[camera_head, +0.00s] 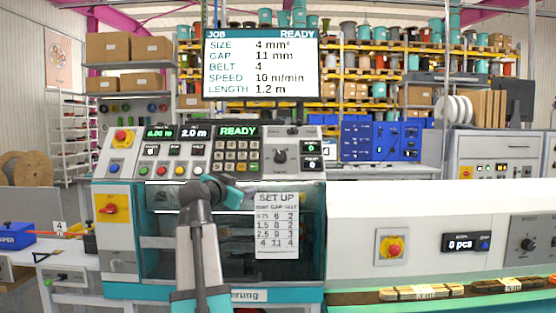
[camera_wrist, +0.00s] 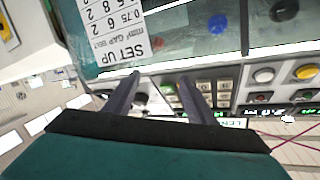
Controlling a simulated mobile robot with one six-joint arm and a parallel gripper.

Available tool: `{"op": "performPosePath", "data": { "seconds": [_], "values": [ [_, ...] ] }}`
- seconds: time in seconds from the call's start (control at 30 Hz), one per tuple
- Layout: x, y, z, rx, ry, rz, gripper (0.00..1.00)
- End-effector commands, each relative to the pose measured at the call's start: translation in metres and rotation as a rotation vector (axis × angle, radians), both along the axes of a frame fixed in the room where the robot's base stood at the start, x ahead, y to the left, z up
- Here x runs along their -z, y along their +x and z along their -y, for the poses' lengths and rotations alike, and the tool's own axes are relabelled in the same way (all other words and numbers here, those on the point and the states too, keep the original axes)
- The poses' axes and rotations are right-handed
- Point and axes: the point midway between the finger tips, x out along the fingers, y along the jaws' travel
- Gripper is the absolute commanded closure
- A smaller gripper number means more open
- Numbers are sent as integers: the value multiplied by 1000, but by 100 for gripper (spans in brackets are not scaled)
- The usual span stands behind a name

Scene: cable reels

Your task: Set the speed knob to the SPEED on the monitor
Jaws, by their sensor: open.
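The monitor (camera_head: 262,63) in the head view reads SPEED 10 m/min. A dark round knob (camera_head: 280,156) sits on the console, right of the keypad (camera_head: 236,155). Another dark knob (camera_head: 528,244) sits on the grey panel at far right. Their labels are too small to read, so I cannot tell which is the speed knob. My gripper (camera_head: 233,195) is in front of the console's lower window; its fingers are not clear there. In the wrist view my gripper (camera_wrist: 160,80) is open and empty. A dark knob (camera_wrist: 140,98) shows between the fingers, beyond them, with no visible contact.
A SET UP sheet (camera_head: 277,226) hangs on the window beside my gripper. Coloured push buttons (camera_head: 180,170) line the console left of the keypad. Red emergency-stop buttons are at the console's left (camera_head: 123,137) and on the white front (camera_head: 391,248). A belt with parts (camera_head: 421,292) runs lower right.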

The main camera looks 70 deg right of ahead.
Motion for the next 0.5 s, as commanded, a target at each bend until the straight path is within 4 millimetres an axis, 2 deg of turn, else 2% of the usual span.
{"op": "performPosePath", "data": {
  "seconds": [0.03,0.1,0.2,0.33,0.5],
  "values": [
    [-20,-15,1,21,-28,23,50],
    [-41,-32,0,45,-60,47,50],
    [-64,-51,-2,71,-95,74,50],
    [-80,-64,-4,87,-120,92,50],
    [-84,-67,-5,92,-127,98,50]
  ]
}}
